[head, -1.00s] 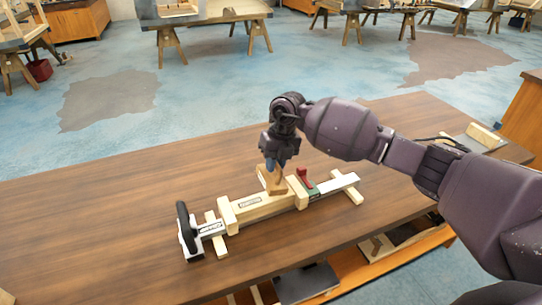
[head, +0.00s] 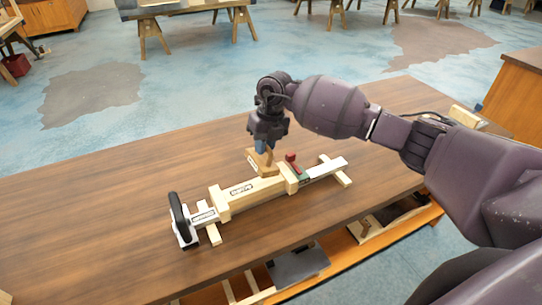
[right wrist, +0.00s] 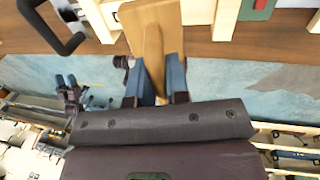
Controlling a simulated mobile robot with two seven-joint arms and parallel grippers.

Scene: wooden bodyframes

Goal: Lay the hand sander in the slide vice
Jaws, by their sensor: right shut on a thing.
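The hand sander is a pale wooden block with a rounded wooden grip (head: 265,160). My right gripper (head: 262,147) is shut on its grip. The slide vice (head: 252,190) lies across the table, a long wooden-jawed bar with a black handle at its left end. The gripper and sander are at the far side of the vice, near its right jaw. Whether the sander touches the vice is unclear. In the right wrist view the sander (right wrist: 138,22) sits between the blue fingertips (right wrist: 155,80), with the vice (right wrist: 225,20) behind it.
The brown wooden table (head: 110,195) is clear to the left of the vice. A small red piece (head: 291,157) stands by the vice's right jaw. A shelf below the front edge holds a dark flat thing (head: 299,264). A block (head: 464,115) lies at the table's right end.

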